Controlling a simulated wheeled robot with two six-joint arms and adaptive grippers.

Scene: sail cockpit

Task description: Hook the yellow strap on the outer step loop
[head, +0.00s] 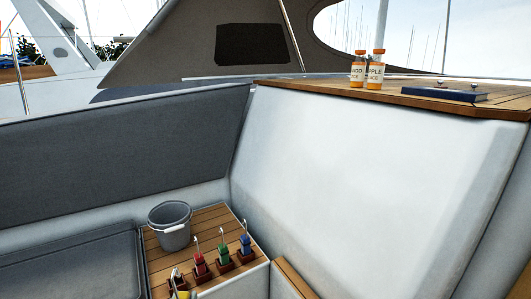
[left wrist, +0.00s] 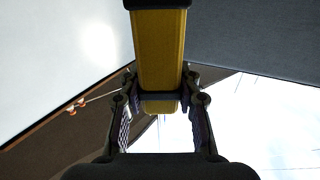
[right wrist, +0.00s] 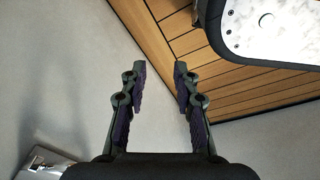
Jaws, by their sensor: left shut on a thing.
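My left gripper (left wrist: 160,92) is shut on a yellow strap piece (left wrist: 158,45). The strap piece has a dark end at the top of the left wrist view and runs between the fingers. A small yellow part (head: 181,294) also shows at the bottom edge of the head view, beside a dark, pale-tipped shape. My right gripper (right wrist: 160,68) is open and empty, over a pale floor and wooden planks. Red (head: 200,264), green (head: 222,254) and blue (head: 246,244) pieces with upright hooks stand in dark red bases on the wooden step. I cannot make out the outer step loop.
A grey bucket (head: 170,228) stands on the wooden step (head: 210,217). A grey cushion (head: 75,265) lies to its left and a tall white wall (head: 360,180) rises to its right. Bottles (head: 374,70) and a blue book (head: 444,95) sit on the upper wooden ledge.

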